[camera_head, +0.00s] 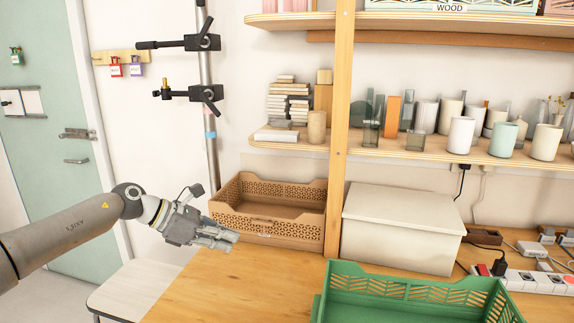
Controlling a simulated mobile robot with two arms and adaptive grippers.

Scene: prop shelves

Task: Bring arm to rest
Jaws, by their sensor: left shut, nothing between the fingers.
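My left gripper (218,237) is at the end of my grey arm, which comes in from the left. It is shut and empty, held above the left end of the wooden table (240,285). Its fingers point right, in front of the brown crate (270,231). I cannot tell whether it touches the crate. My right gripper is not in view.
A green crate (415,283) stands at the front right of the table. A closed white box (402,226) stands behind it. A wooden post (339,130) carries shelves with cups. A power strip (535,280) lies at right. A white stool (130,290) stands at lower left.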

